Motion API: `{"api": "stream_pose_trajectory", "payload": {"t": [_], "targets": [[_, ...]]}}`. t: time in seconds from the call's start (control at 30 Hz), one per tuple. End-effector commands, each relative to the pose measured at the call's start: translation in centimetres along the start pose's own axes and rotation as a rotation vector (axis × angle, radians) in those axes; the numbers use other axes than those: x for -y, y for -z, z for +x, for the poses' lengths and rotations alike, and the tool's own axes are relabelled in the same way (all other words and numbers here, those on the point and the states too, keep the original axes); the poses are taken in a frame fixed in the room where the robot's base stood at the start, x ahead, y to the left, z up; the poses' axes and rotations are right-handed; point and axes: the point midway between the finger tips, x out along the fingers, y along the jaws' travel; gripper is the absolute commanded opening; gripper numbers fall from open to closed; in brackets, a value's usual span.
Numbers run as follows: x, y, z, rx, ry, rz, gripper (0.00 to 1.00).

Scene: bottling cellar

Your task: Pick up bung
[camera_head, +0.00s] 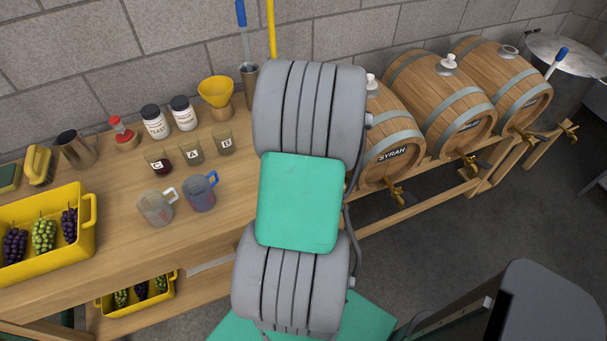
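Pale bung-like stoppers stand on top of the wooden barrels. One white stopper (448,64) sits upright on the middle barrel (432,88). Another stopper (371,80) shows at the top of the Syrah barrel (388,125), close to the edge of my arm. The far right barrel (498,75) has a round greyish fitting (508,51) on top; I cannot tell whether it is a bung or a bare bunghole. My grey and green arm fills the middle of the view and hides part of the Syrah barrel and bench. My gripper is not visible.
A wooden bench (120,230) at left holds a yellow crate (85,240) of grapes, jars, cups, two jugs and a yellow funnel (215,92). The barrels rest on a wooden rack (430,203) with brass taps. A metal vat (565,65) stands far right.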

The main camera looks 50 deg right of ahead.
Motion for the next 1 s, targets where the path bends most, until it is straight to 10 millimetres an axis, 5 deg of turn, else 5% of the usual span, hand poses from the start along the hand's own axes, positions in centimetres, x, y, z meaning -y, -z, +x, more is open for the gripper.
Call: {"api": "stream_pose_trajectory", "payload": {"t": [0.67, 1.0], "targets": [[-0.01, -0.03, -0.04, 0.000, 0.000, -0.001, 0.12], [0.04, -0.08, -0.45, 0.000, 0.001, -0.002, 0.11]]}}
